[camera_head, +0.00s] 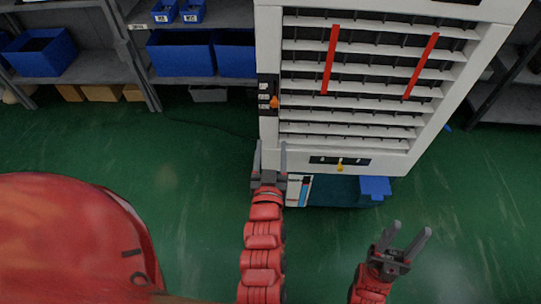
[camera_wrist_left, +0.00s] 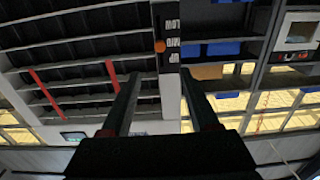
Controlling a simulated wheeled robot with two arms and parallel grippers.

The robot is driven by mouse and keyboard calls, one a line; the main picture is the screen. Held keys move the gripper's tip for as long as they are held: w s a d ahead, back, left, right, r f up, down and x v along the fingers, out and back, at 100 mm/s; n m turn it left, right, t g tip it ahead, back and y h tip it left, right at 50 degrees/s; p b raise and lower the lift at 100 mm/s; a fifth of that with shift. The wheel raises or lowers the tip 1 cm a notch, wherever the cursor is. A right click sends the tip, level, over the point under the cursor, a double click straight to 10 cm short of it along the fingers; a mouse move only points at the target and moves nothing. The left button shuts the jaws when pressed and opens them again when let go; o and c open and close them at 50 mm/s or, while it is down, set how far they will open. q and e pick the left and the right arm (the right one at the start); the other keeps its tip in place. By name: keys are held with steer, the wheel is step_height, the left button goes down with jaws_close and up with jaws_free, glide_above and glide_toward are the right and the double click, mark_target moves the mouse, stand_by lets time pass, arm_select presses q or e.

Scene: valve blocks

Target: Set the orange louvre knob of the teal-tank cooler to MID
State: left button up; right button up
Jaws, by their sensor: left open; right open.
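The white cooler (camera_head: 410,150) stands upright ahead, with a teal tank (camera_head: 335,192) below its louvres. The orange louvre knob (camera_head: 275,101) is on a black label strip (camera_head: 267,82) at the cooler's left edge. In the left wrist view, the orange knob (camera_wrist_left: 160,46) appears about beside the middle of three labels, which read upside down; in the head view it looks slightly below the middle label. My left gripper (camera_head: 270,155) is open and empty, below the knob in the picture and apart from it. My right gripper (camera_head: 411,235) is open and empty at lower right.
A yellow knob (camera_head: 340,166) sits on a lower black plate of the cooler. Two red strips (camera_head: 330,60) cross the louvres. A blue block (camera_head: 375,187) is at the tank. Shelves with blue bins (camera_head: 180,55) stand behind left. Green floor is clear around.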

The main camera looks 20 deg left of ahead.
arm_select(q)
steer(key=p+v, duration=0.3)
steer(key=p, duration=0.5)
stand_by(0.4)
